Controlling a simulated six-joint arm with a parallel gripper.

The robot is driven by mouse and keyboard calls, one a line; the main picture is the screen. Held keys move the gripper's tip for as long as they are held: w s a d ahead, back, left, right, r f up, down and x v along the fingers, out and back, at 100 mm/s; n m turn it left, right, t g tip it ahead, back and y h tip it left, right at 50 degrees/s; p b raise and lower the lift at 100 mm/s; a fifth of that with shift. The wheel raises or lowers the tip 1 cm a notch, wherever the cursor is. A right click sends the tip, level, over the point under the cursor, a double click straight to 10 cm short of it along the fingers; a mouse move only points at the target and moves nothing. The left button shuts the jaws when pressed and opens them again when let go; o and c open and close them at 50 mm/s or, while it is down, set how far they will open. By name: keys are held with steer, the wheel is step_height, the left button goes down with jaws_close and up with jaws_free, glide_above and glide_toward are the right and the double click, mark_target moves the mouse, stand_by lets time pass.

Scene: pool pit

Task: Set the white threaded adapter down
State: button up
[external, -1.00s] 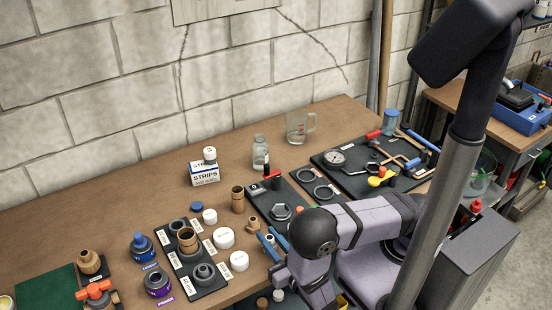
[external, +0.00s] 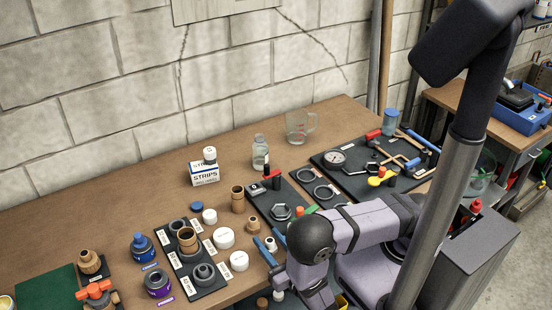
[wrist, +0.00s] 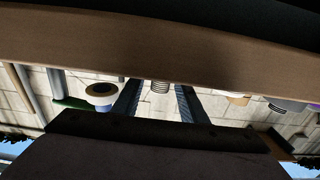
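The small white threaded adapter (external: 271,243) is on the workbench, to the right of the white caps in the external view. In the wrist view, which is upside down, its ribbed body (wrist: 160,87) meets the brown bench surface. My gripper (external: 270,245) has its two blue fingers on either side of it. In the wrist view the fingers (wrist: 159,98) are apart, with a visible gap between each and the adapter. My gripper is open. The wrist and arm hide part of the bench front below the adapter.
A brown fitting (external: 253,224) stands just behind the adapter. White caps (external: 239,261) and a black tray (external: 205,280) of grey fittings lie to the left. A black mat (external: 262,201) with a nut lies behind.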

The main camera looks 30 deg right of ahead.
mark_target(273, 240)
steer(key=shift+s, duration=0.15)
steer(key=shift+s+a, duration=0.1)
steer(key=shift+s, duration=0.5)
steer(key=s, duration=0.5)
steer(key=shift+d+r+p, duration=0.25)
steer(key=shift+p, duration=0.05)
steer(key=shift+o, duration=0.5)
steer(key=shift+s, duration=0.45)
